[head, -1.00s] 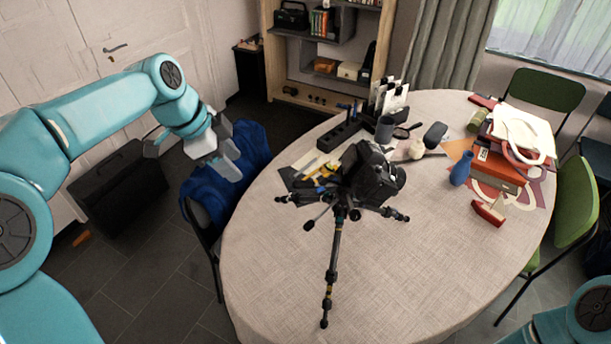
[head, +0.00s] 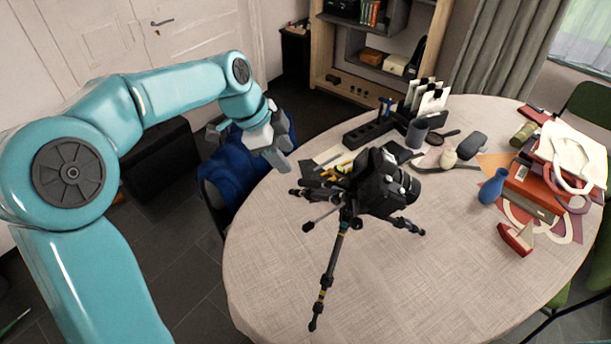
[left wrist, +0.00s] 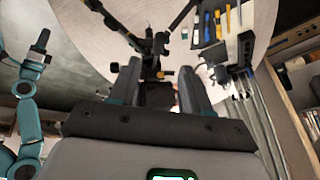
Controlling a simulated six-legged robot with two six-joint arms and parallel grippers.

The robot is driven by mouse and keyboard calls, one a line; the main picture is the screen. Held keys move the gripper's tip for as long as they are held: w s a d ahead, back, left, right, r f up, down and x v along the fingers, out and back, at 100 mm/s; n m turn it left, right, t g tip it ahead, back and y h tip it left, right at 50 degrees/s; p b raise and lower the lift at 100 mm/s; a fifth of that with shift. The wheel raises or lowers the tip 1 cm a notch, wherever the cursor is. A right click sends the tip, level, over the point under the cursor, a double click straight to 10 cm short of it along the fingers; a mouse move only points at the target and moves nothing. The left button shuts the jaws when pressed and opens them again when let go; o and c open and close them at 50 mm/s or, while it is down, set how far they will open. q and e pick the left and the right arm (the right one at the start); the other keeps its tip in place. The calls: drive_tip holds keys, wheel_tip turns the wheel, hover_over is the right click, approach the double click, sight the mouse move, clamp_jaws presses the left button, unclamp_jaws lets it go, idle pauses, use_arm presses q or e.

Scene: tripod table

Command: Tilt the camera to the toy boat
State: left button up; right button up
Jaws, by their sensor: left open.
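The black camera (head: 390,187) sits on a small tripod (head: 335,262) standing on the table. Its lens side faces right in the head view. The toy boat (head: 516,238), red with a pale upper part, lies near the right side of the table. My left gripper (head: 279,162) is open and empty, left of the camera and apart from it. In the left wrist view its two fingers (left wrist: 160,88) point toward the camera and tripod, with a gap between them. My right gripper (left wrist: 40,42) seems to show small at the left of that view; its jaws are unclear.
The round table (head: 420,285) is clear in front. A blue-draped chair (head: 232,170) is at left.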

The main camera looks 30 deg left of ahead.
sight(306, 181)
use_arm(q)
drive_tip(key=p+x, duration=0.1)
drive_tip(key=x, duration=0.8)
drive_tip(key=shift+w+d+f, duration=0.1)
drive_tip(key=shift+d+f, duration=0.2)
drive_tip(key=shift+w+d+f, duration=0.3)
drive_tip(key=shift+w+d, duration=0.05)
drive_tip(key=shift+a, duration=0.15)
drive_tip(key=shift+s+a, duration=0.1)
drive_tip(key=shift+s, duration=0.05)
drive_tip(key=c, duration=0.3)
clamp_jaws()
